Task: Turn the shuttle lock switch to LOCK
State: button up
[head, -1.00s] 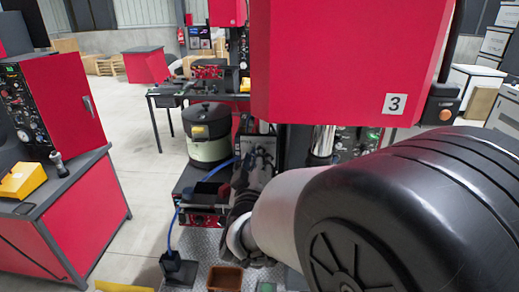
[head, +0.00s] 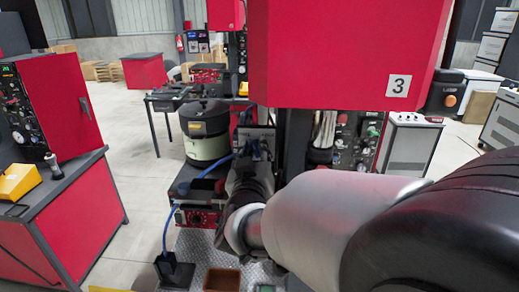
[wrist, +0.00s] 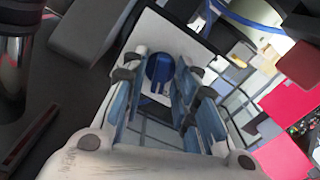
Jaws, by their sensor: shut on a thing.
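The shuttle lock switch shows in the wrist view as a round blue knob (wrist: 159,67) on a pale panel (wrist: 188,38) with a dark frame. My gripper (wrist: 160,73) has one finger on each side of the knob and is shut on it. The knob's pointer and any LOCK lettering cannot be read.
A big red housing marked 3 (head: 340,55) hangs over my arm. A blue cable (head: 171,213) runs down left of the red feeder base (head: 195,216).

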jog(key=m+b, duration=0.5)
jog(key=m, duration=0.1)
jog(key=shift+f+m, duration=0.15)
jog(key=shift+m, duration=0.15)
jog(key=m+b, duration=0.3)
jog(key=m, duration=0.1)
jog(key=shift+m+b, duration=0.3)
jog(key=shift+m, duration=0.1)
jog(key=shift+m+b, duration=0.5)
jog(key=shift+m, duration=0.2)
jog(key=o, duration=0.7)
jog(key=shift+d, duration=0.1)
jog(key=shift+s, duration=0.15)
jog(key=s, duration=1.1)
jog(key=shift+s+a, duration=0.2)
jog(key=shift+s, duration=0.2)
